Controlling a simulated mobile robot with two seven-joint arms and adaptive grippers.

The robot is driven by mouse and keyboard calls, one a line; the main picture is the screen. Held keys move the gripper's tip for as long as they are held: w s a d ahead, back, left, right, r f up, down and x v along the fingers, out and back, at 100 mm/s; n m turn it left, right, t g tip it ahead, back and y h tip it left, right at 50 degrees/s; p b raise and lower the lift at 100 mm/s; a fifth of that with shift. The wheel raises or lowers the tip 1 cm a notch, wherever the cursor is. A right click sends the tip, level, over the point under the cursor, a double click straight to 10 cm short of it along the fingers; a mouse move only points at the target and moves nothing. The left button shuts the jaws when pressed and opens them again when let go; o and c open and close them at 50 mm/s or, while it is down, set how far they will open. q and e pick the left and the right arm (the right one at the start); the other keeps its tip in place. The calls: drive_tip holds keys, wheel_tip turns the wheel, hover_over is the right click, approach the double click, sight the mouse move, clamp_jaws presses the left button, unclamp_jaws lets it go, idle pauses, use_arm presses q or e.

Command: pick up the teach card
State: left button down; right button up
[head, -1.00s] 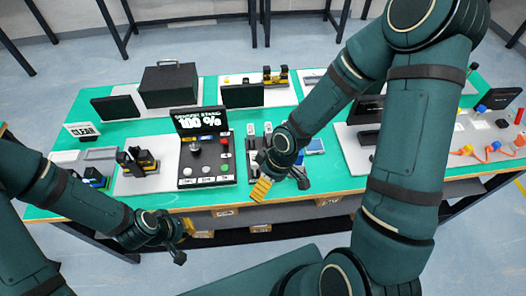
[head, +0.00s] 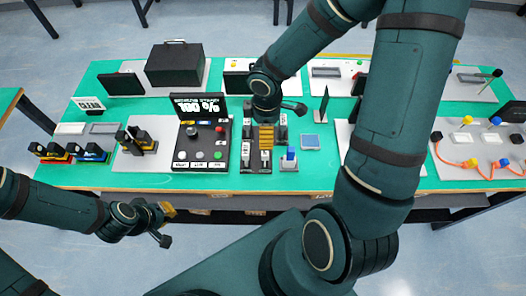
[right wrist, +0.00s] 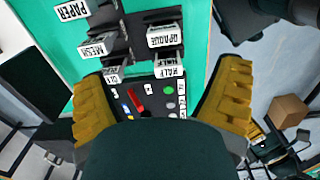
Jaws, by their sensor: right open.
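No card that I can single out as the teach card is readable. A black rack (head: 251,175) with white labels stands near the table's front middle. In the right wrist view, its slots carry label plates reading PAPER (right wrist: 72,10), MESH (right wrist: 99,46), OPAQUE (right wrist: 166,37) and HALF (right wrist: 169,71). My right gripper (right wrist: 165,100) is open, its yellow finger pads wide apart and nothing between them. In the head view it is above the rack (head: 266,137), hiding part of it. My left gripper (head: 166,222) hangs in front of the table edge; its opening is unclear.
A black control panel (head: 202,158) with buttons and a screen (head: 199,108) stands left of the rack. A small blue-topped block (head: 289,158) and a blue square pad (head: 310,142) lie right of it.

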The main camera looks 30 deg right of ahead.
sight(265, 154)
wheel_tip(265, 154, down, 8)
drive_tip(key=shift+a+r+b, duration=0.1)
drive_tip(key=shift+b, duration=1.15)
drive_tip(key=shift+s+a+f+b, duration=0.15)
drive_tip(key=shift+f+b, duration=0.9)
drive_tip(key=shift+f, duration=1.65)
drive_tip(key=c, duration=1.2)
